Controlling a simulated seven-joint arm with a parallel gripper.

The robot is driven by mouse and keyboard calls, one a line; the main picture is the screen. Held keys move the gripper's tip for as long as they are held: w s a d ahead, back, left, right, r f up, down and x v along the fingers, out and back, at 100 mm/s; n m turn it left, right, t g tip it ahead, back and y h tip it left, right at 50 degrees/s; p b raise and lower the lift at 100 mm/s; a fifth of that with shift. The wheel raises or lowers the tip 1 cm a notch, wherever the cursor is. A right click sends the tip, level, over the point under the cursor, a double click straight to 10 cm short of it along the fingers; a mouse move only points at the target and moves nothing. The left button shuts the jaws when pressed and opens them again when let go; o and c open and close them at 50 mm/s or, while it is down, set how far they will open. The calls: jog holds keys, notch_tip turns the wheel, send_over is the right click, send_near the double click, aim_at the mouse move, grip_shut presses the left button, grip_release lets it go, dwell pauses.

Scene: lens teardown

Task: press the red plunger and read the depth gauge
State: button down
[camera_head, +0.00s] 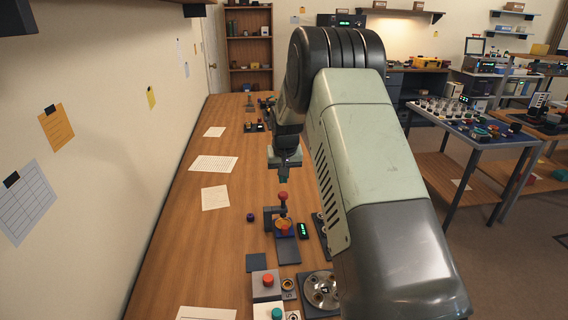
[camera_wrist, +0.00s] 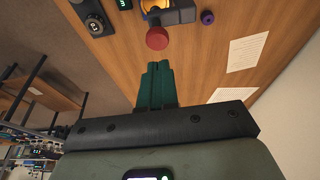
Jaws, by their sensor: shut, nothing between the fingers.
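The red plunger (camera_head: 283,196) stands upright on a small dark gauge stand (camera_head: 267,217) on the wooden bench. Its round red knob shows in the wrist view (camera_wrist: 157,38), just beyond my fingertips. A yellow-orange part (camera_head: 284,225) sits under the plunger. The depth gauge (camera_head: 303,230) is a small dark box with a green lit display beside the stand; its digits are too small to read surely. My gripper (camera_head: 284,179) is above the plunger, pointing down, a small gap apart from the knob. Its green fingers (camera_wrist: 157,68) are shut together and empty.
A grey box with a red button (camera_head: 268,281) and a teal button (camera_head: 276,313) are nearer on the bench. A round metal plate (camera_head: 321,290) lies to their right, partly behind my arm. Paper sheets (camera_head: 214,163) lie along the left.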

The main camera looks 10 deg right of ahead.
aim_at(283, 196)
jog(key=shift+f, duration=2.05)
jog(key=shift+f, duration=0.1)
jog(key=shift+s+f, duration=0.1)
jog(key=shift+f, duration=2.1)
jog(key=r, duration=0.5)
jog(key=shift+w+r, duration=0.2)
jog(key=shift+r, duration=0.05)
jog(key=v, duration=0.9)
jog(key=shift+s+r, duration=0.15)
